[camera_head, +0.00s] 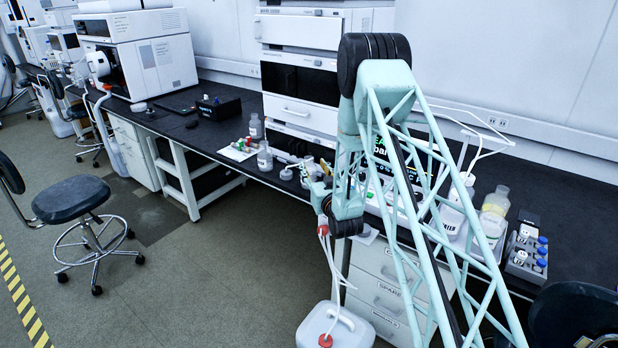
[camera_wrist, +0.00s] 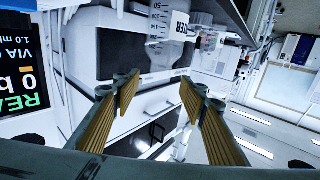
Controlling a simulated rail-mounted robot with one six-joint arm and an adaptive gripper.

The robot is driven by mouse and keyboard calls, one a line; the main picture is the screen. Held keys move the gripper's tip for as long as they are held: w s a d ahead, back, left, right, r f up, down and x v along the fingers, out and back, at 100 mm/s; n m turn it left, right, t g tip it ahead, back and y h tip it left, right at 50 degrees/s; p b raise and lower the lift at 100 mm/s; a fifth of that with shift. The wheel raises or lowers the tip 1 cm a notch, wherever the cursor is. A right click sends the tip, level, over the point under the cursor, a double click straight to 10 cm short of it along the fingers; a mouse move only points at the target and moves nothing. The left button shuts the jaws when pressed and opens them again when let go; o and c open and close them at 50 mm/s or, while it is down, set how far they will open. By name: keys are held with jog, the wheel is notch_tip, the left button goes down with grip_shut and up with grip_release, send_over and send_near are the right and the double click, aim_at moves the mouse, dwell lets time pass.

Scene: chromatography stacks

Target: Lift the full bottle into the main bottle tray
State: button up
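My gripper (camera_wrist: 158,88) is open in the wrist view, its two ribbed fingers well apart with nothing between them. Beyond the fingertips, at the top of that view, is a clear graduated bottle (camera_wrist: 168,45) with a white label ending in "TER". Another clear container (camera_wrist: 210,45) is to its right. In the head view, a small clear labelled bottle (camera_head: 265,160) stands on the bench left of my arm, with another (camera_head: 255,127) behind it. A bottle with yellowish contents (camera_head: 494,205) stands right of my arm. I cannot tell which bottle is the full one or identify the main bottle tray.
The white instrument stack (camera_head: 300,75) rises behind my arm. A rack with blue-capped vials (camera_head: 526,250) is at the right. A white jerrycan with red caps (camera_head: 335,325) stands on the floor below. The black bench (camera_head: 570,215) is bare at far right. A stool (camera_head: 72,198) is at left.

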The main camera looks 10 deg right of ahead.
aim_at(310, 161)
jog(key=shift+w, duration=0.9)
jog(key=shift+w+a+b, duration=0.15)
jog(key=shift+w+b, duration=0.3)
jog(key=shift+w, duration=0.85)
jog(key=shift+w+a+b, duration=0.1)
jog(key=shift+w+b, duration=0.3)
jog(key=shift+w, duration=0.9)
jog(key=shift+c, duration=0.4)
grip_shut()
